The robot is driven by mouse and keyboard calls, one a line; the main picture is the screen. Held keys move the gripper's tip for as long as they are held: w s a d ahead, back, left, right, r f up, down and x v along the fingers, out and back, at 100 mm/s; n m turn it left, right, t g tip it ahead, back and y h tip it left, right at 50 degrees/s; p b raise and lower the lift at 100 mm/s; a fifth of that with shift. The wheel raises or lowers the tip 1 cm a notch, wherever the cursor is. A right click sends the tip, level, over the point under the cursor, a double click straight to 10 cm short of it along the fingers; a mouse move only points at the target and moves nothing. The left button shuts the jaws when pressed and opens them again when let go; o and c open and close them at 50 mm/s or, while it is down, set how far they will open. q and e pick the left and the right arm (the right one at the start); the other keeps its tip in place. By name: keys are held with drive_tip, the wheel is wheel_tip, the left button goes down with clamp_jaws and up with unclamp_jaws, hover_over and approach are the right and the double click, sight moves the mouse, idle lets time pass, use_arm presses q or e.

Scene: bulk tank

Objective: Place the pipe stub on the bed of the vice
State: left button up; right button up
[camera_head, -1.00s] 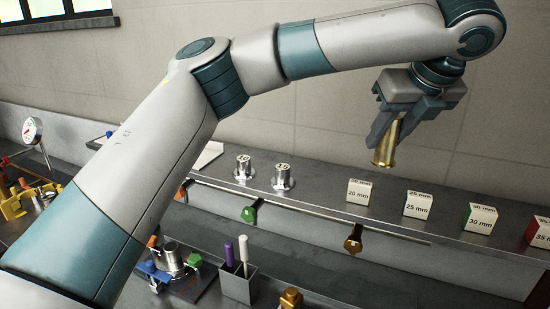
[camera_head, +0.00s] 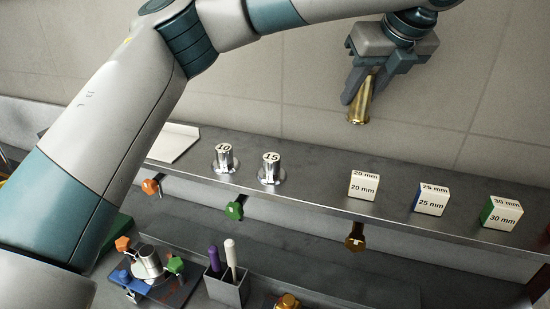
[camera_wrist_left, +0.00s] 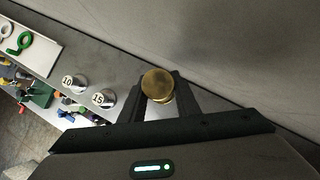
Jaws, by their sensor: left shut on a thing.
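My left gripper (camera_head: 362,90) is shut on a brass, tube-like piece with a flared lower end, which looks like the pipe stub (camera_head: 359,109). It hangs slightly tilted in front of the wall, above the shelf and clear of it. In the left wrist view the stub (camera_wrist_left: 157,86) shows end-on as a round brass disc between the two fingers (camera_wrist_left: 158,105). I cannot make out the vice with certainty in either present view. My right gripper is not in view.
Below stand a fixture with coloured knobs (camera_head: 147,263) and a pen holder (camera_head: 227,287).

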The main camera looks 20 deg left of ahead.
use_arm(q)
drive_tip(key=s+a+f+p, duration=0.1)
drive_tip(key=a+f, duration=0.1)
drive_tip(key=a, duration=0.1)
drive_tip(key=s+a+f+p, duration=0.1)
drive_tip(key=s+a+f, duration=0.1)
drive_tip(key=a, duration=0.2)
drive_tip(key=s+a+f+p, duration=0.1)
drive_tip(key=s+a+f, duration=0.1)
drive_tip(key=a+f, duration=0.1)
drive_tip(key=shift+a, duration=0.3)
drive_tip(key=shift+f, duration=0.1)
drive_tip(key=shift+f+p, duration=0.8)
drive_tip(key=shift+f, duration=1.1)
drive_tip(key=o, duration=0.9)
drive_tip(key=shift+f, duration=0.15)
drive_tip(key=shift+c, duration=0.2)
drive_tip(key=shift+r, duration=0.2)
